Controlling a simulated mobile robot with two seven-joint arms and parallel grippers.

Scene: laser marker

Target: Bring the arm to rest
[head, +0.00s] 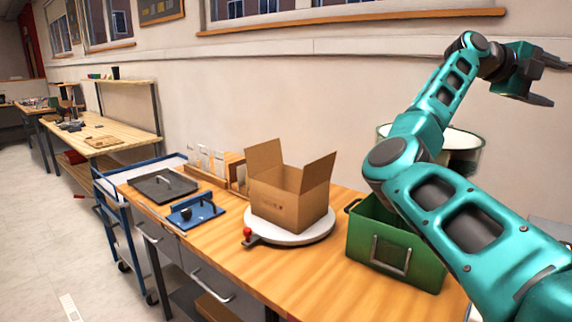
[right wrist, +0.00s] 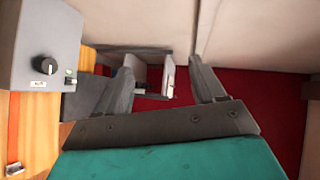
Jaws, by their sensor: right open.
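My right arm is teal and comes in from the right of the head view, raised above the workbench (head: 290,272). My right gripper (head: 548,80) is at the upper right, in front of the wall and well above the bench. Its two dark fingers are apart with nothing between them. In the right wrist view the fingers of this gripper (right wrist: 162,82) are also spread, with a red surface and pale items beyond them. My left gripper is not in view.
An open cardboard box (head: 274,205) stands on a white turntable (head: 310,236). A green bin (head: 362,240) and a pale round container (head: 464,140) lie near my arm. A blue cart (head: 112,200) stands left. A grey box with a knob (right wrist: 42,45) shows in the wrist view.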

